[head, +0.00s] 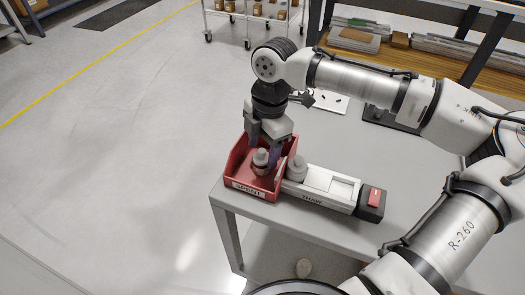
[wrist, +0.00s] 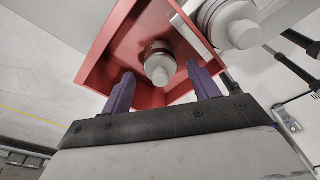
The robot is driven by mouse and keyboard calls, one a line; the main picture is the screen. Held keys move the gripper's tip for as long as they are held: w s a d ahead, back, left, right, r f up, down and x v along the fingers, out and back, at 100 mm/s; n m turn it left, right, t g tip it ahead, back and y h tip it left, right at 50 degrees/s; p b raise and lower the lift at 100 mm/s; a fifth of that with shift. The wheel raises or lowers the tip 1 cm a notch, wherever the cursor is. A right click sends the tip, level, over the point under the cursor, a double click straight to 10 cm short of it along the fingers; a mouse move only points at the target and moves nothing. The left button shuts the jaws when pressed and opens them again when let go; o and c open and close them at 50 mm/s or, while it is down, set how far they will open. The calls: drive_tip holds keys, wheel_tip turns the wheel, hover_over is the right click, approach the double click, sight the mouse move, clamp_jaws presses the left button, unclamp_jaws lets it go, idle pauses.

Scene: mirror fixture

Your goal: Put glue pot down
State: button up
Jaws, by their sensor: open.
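A grey-white glue pot (head: 261,158) with a rounded top stands in the red bin (head: 242,178) labelled "SPENT". In the wrist view the pot (wrist: 159,66) shows a dark reddish band and sits inside the red bin (wrist: 105,65). My gripper (wrist: 162,74) is open, with its purple fingers on either side of the pot and visible gaps between. In the head view my gripper (head: 264,148) reaches down into the bin, and the far finger is partly hidden.
A second similar pot (head: 296,167) stands on the white unit marked "THAW" (head: 318,184), right beside the bin. The bin sits at the left corner of the grey table (head: 300,216). A shelf (head: 440,50) with stacked stock stands behind.

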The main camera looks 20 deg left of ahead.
wheel_tip(320, 180, up, 10)
drive_tip(key=w, duration=0.1)
drive_tip(key=shift+d+r, duration=0.25)
drive_tip(key=shift+d, duration=0.15)
